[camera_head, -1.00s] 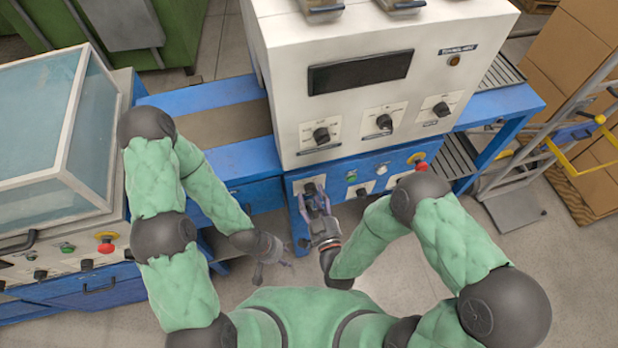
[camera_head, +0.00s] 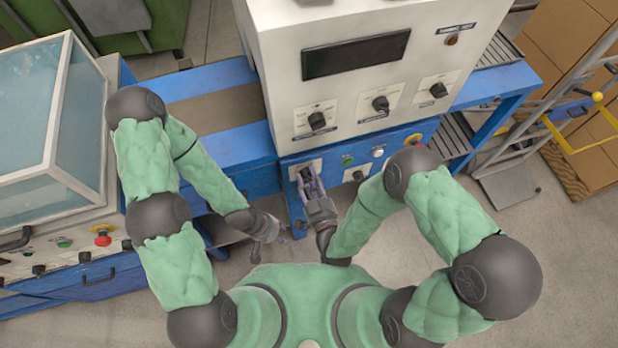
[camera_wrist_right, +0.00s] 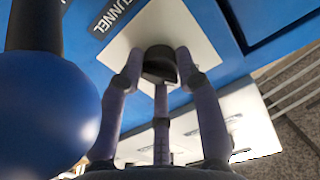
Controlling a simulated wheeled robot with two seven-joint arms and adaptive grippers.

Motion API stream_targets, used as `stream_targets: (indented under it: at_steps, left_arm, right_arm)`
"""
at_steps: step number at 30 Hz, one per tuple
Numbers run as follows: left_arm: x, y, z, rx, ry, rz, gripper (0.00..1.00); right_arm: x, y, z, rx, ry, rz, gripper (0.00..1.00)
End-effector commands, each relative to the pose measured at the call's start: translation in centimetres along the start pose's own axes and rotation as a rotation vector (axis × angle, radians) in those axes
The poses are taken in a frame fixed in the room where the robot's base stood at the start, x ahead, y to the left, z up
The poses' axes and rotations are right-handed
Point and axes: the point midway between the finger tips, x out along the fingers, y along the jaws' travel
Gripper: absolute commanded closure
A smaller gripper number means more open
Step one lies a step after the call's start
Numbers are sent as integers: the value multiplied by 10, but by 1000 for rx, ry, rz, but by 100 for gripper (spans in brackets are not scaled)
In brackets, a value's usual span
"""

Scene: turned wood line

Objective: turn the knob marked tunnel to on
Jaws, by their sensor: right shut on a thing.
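The tunnel knob (camera_wrist_right: 160,62) is black and sits on a white plate (camera_wrist_right: 195,38) on the machine's blue lower panel. A label reading TUNNEL (camera_wrist_right: 117,14) is beside the plate in the right wrist view. My right gripper (camera_head: 309,178) is at this knob, with its fingers shut around it; they also show in the right wrist view (camera_wrist_right: 160,75). The fingers hide part of the knob, and I cannot read its on and off marks. My left gripper (camera_head: 270,238) hangs low over the floor, away from the panel; its fingers are too small to judge.
Above, the white cabinet (camera_head: 290,95) carries a dark display (camera_head: 355,55) and three black knobs. A green button (camera_head: 347,160) and another knob (camera_head: 355,176) are right of the gripped knob. A glass-topped unit (camera_head: 40,140) stands left. A hand truck (camera_head: 560,130) and boxes stand right.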

Motion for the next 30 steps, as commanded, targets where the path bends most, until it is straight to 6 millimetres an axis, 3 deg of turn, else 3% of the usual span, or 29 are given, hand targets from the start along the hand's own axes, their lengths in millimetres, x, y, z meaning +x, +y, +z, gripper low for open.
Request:
stream_targets:
  at_steps: [11, 30]
  left_arm:
    - [-1, 0, 0, 0, 0, 0, 60]
    - [-7, 2, 0, 0, 0, 0, 60]
  right_arm:
    - [1, 0, -2, 156, 4, -1, 98]
    - [2, 1, -2, 738, 6, 0, 98]
